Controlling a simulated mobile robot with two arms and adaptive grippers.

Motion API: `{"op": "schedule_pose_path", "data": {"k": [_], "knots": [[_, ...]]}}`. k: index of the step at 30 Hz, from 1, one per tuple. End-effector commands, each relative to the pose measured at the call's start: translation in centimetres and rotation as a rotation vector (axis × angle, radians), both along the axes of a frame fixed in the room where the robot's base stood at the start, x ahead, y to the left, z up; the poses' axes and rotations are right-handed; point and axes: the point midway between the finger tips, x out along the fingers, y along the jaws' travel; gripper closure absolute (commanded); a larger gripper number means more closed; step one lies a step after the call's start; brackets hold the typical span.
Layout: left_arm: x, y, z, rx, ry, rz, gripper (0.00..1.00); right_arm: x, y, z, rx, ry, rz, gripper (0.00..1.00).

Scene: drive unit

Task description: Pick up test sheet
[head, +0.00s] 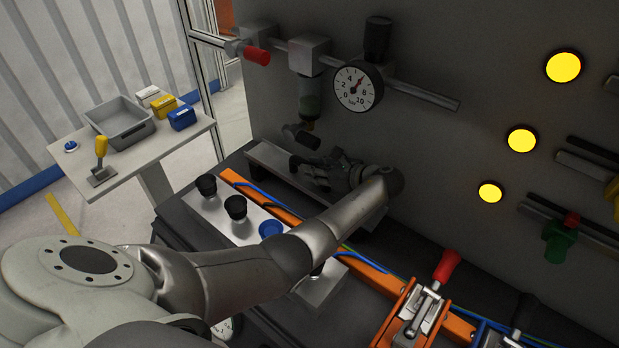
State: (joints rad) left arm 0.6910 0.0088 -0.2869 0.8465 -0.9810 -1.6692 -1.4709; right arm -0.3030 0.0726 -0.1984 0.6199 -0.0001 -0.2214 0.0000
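I cannot make out a test sheet in the head view. My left arm reaches across from the lower left, and my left gripper (318,172) is at the grey panel, below the valve and pressure gauge. The gripper is dark and small, over a grey metal ledge (262,154). I cannot tell whether its fingers are open or shut, or whether anything is between them. Part of the ledge is hidden behind the gripper and arm. My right gripper is not in view.
A pressure gauge (358,87) and a red-handled valve (256,55) are on the panel. Below are black knobs (236,207), an orange rail (262,198) and a red-handled toggle clamp (446,266). A side table at left holds a grey bin (119,122) and small boxes.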

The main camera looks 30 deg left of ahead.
Motion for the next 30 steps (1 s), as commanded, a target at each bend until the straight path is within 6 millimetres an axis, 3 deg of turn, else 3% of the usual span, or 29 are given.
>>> {"op": "schedule_pose_path", "data": {"k": [1, 4, 20, 27, 30], "knots": [[0.0, 0.0, 0.0, 0.0, 0.0, 0.0, 0.87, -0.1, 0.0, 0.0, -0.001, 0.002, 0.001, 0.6], [0.0, 0.0, 0.0, 0.0, 0.0, 0.0, 1.0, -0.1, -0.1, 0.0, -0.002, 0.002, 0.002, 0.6], [0.1, 0.0, 0.3, 0.004, -0.004, -0.001, 1.0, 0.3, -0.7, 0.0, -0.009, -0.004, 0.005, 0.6], [0.1, 0.0, 1.5, 0.004, -0.007, 0.0, 1.0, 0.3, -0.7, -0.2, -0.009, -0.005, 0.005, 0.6], [-0.6, 0.1, 1.5, 0.005, -0.005, 0.0, 1.0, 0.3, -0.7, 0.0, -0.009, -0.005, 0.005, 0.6]]}}
